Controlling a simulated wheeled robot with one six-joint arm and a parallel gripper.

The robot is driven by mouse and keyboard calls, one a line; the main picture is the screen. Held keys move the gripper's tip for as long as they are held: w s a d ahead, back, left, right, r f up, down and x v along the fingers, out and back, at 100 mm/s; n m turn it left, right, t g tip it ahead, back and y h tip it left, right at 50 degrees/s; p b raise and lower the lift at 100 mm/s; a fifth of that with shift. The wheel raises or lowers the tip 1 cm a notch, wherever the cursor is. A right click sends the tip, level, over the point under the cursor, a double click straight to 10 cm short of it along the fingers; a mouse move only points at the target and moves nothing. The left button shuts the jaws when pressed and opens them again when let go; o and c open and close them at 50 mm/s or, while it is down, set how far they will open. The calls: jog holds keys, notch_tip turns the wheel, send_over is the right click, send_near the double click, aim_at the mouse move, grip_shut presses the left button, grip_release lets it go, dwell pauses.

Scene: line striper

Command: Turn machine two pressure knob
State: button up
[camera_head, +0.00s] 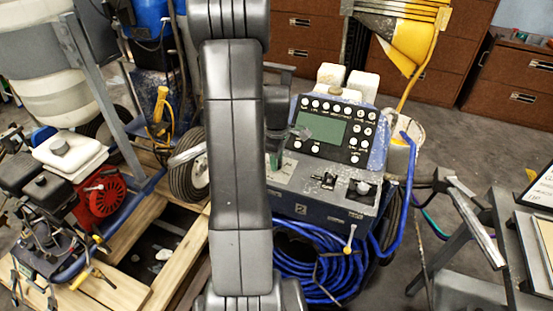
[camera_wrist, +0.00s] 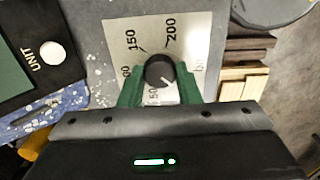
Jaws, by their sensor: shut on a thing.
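The pressure knob (camera_wrist: 158,68) is small, round and black with a white pointer line. It sits on a pale dial plate (camera_wrist: 190,30) with printed numbers including 150 and 200. My gripper (camera_wrist: 160,78) has green fingers, one on each side of the knob, and is shut on it. The knob's pointer line slants toward the lower right in the wrist view. In the head view, machine two (camera_head: 325,205) is a blue-grey unit marked 2. My gripper (camera_head: 275,160) is at the left of its panel there, and my arm hides most of it and the knob.
The machine carries a screen (camera_head: 322,129) with several buttons and two small black controls on the lower panel. Coiled blue hose (camera_head: 315,270) hangs below. An engine unit (camera_head: 100,190) on a wooden pallet stands left. A work table (camera_head: 535,235) stands right, with brown cabinets behind.

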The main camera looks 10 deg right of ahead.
jog(key=o, duration=1)
jog(key=shift+c, duration=0.2)
jog(key=shift+r, duration=0.1)
notch_tip(320, 180, up, 14)
jog(key=shift+p, duration=0.35)
jog(key=shift+f, duration=0.2)
notch_tip(320, 180, down, 14)
jog(key=shift+r+b, duration=0.1)
jog(key=shift+b, duration=0.2)
jog(key=shift+r, duration=0.1)
